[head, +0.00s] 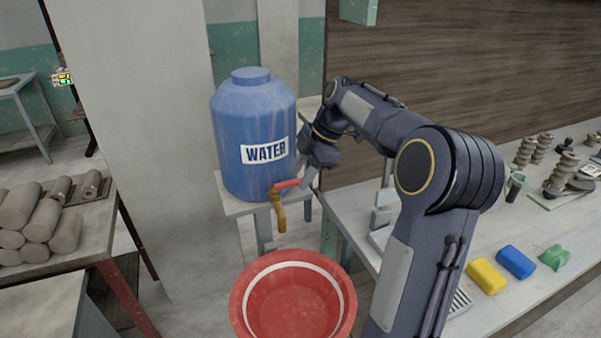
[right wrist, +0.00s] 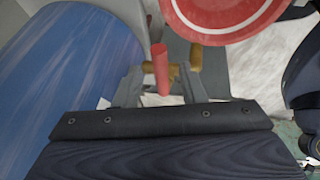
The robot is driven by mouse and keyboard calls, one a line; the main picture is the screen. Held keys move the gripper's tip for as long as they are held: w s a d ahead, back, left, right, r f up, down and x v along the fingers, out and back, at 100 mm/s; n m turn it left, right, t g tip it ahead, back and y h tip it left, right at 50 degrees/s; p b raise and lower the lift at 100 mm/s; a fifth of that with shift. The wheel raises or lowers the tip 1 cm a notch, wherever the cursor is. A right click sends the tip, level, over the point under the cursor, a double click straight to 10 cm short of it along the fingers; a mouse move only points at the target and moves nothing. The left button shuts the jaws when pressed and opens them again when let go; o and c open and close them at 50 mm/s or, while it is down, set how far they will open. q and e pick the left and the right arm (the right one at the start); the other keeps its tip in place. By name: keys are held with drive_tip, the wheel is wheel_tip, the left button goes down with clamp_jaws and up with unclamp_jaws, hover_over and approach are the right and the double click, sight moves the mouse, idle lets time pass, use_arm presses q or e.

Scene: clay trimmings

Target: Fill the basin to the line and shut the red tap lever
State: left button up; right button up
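The blue barrel marked WATER (head: 253,118) stands on a small stand. Its brass tap (head: 280,212) has a spout pointing down and a red lever (head: 287,184) sticking out sideways to the right. The red basin (head: 244,318), with a white line ring inside, is below and in front of the tap. I see no stream from the spout, and cannot tell the water level. My right gripper (head: 307,178) is at the lever's free end. In the right wrist view its fingers (right wrist: 162,88) are apart, one each side of the red lever (right wrist: 160,68), with gaps. My left gripper is out of view.
A workbench (head: 535,280) on the right holds a yellow block (head: 487,277), a blue block (head: 515,262), a green piece (head: 555,257) and stacked spiral pieces. Clay rolls (head: 40,228) lie on a table at the left. A wall panel stands behind the barrel's left side.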

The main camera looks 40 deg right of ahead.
drive_tip(key=shift+f, duration=0.25)
clamp_jaws()
idle(0.3)
